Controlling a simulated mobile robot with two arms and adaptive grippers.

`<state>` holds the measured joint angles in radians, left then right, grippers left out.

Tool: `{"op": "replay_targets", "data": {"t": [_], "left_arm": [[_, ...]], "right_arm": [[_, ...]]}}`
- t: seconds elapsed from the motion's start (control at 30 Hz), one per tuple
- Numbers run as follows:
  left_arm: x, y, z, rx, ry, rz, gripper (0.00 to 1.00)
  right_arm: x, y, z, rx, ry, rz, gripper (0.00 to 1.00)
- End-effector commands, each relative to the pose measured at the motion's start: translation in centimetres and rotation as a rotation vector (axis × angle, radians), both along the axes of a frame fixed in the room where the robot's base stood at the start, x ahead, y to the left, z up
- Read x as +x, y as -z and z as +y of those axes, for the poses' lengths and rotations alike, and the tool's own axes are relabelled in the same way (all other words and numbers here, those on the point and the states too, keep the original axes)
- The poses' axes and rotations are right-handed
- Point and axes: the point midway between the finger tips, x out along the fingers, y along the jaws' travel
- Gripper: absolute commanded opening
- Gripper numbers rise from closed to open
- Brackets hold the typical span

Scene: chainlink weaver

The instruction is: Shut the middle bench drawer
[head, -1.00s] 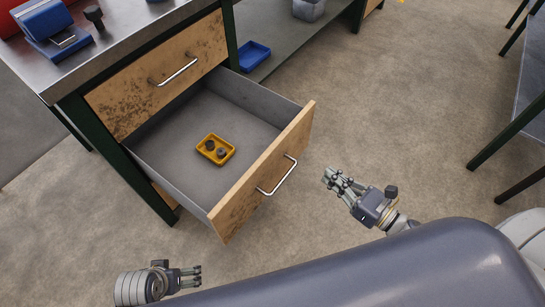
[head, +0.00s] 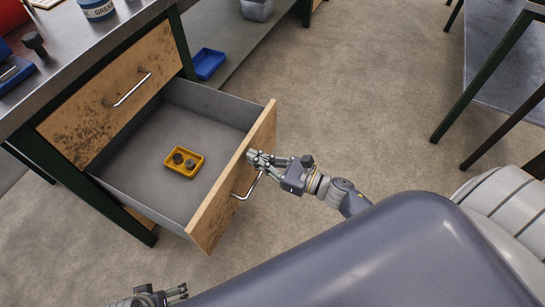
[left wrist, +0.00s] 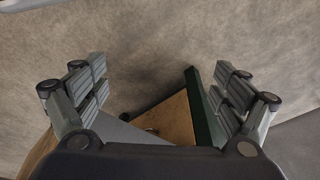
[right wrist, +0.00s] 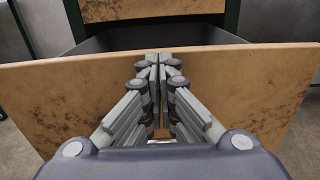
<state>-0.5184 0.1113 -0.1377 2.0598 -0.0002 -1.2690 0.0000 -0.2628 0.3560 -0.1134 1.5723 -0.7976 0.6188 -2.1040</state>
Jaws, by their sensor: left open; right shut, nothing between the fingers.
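The middle bench drawer (head: 203,233) is pulled well out, with a wooden front, grey metal inside and a silver bar handle (head: 247,190). My right gripper (head: 254,158) is shut and empty, its fingertips at the drawer front near the handle's upper end. In the right wrist view its closed fingers (right wrist: 158,62) point at the wooden front (right wrist: 60,95); I cannot tell whether they touch it. My left gripper (head: 180,292) is low at the bottom edge of the head view. In the left wrist view its fingers (left wrist: 160,85) are wide apart with nothing held.
A yellow tray (head: 171,170) with dark round parts lies in the drawer. A closed upper drawer (head: 100,115) is above. A blue bin (head: 207,64) sits on the low shelf (head: 222,75). Another table's legs (head: 455,105) stand at right. The floor between is clear.

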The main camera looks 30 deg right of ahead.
Motion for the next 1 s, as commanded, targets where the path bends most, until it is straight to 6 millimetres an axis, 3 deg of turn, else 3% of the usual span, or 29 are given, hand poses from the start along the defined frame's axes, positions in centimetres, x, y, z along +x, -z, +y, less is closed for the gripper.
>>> {"op": "replay_targets", "data": {"t": [0.67, 0.87, 1.0], "left_arm": [[0.0, 0.1, -0.1, 0.0, 0.0, 0.005, 0.9], [0.1, -3.4, 0.1, -0.002, -0.003, -0.022, 0.9], [-0.6, -6.7, 0.2, -0.002, -0.005, -0.039, 0.9]], "right_arm": [[1.3, 0.1, 1.0, 0.0, -0.001, -0.001, 0.0], [3.5, 0.2, 2.8, 0.001, -0.002, -0.004, 0.0], [6.2, 0.2, 4.8, 0.001, -0.001, -0.007, 0.0]]}}
